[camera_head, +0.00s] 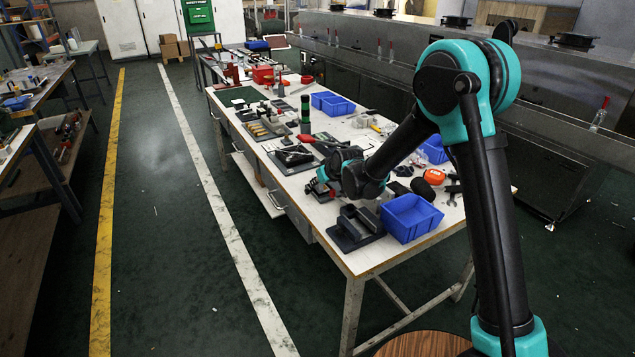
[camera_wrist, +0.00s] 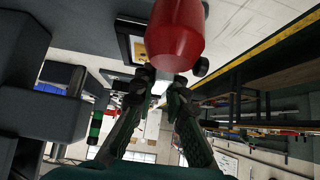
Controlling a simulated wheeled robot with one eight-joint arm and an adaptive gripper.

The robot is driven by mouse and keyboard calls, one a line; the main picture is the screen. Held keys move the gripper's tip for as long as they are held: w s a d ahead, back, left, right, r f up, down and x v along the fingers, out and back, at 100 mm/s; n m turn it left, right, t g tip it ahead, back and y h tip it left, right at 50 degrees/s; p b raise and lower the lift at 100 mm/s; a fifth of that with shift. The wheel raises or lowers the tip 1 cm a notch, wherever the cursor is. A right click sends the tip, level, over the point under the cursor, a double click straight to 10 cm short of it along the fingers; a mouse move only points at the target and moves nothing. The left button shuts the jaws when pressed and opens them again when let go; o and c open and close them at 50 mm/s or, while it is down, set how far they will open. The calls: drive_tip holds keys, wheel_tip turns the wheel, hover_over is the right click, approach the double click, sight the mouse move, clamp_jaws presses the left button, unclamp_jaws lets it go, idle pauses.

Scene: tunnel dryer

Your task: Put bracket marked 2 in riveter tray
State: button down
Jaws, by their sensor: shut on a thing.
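My gripper (camera_wrist: 160,84) is shut in the wrist view, with a small pale piece (camera_wrist: 160,88) between its fingertips. Its marking cannot be read, so I cannot tell whether it is the bracket marked 2. In the head view my gripper (camera_head: 324,181) is low over the near part of the workbench (camera_head: 364,254), partly hidden by my wrist. A large red rounded handle (camera_wrist: 175,35) is close beyond the fingertips; a red lever handle (camera_head: 309,138) also shows in the head view. I cannot make out which tray is the riveter tray.
A blue bin (camera_head: 411,217) and a dark vise-like block (camera_head: 354,228) stand at the bench's near end. Further blue bins (camera_head: 338,106) and many tools crowd the bench. An orange item (camera_head: 434,177) lies right of my wrist. The floor aisle (camera_head: 160,200) on the left is clear.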

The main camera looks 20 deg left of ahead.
drive_tip(key=c, duration=1.5)
unclamp_jaws()
drive_tip(key=shift+c, duration=0.2)
drive_tip(key=shift+r, duration=0.1)
drive_tip(key=shift+s+d+r, duration=0.1)
drive_tip(key=shift+r, duration=0.05)
drive_tip(key=v, duration=1.1)
drive_tip(key=shift+s+d+r, duration=0.2)
drive_tip(key=shift+r, duration=0.05)
drive_tip(key=s+d+m+h, duration=0.2)
drive_tip(key=d, duration=1)
drive_tip(key=s+d+m+h, duration=0.1)
drive_tip(key=s+d+m, duration=0.15)
drive_tip(key=d, duration=1.05)
drive_tip(key=s+d+f+m+h, duration=0.2)
drive_tip(key=s+d+f, duration=0.1)
drive_tip(key=s+d, duration=0.6)
drive_tip(key=s+d+f+m+g+h, duration=0.1)
drive_tip(key=s+d+f+m, duration=0.2)
drive_tip(key=s+d, duration=0.6)
drive_tip(key=shift+d+f+g+h, duration=0.35)
drive_tip(key=shift+d+f, duration=0.4)
drive_tip(key=shift+d, duration=0.25)
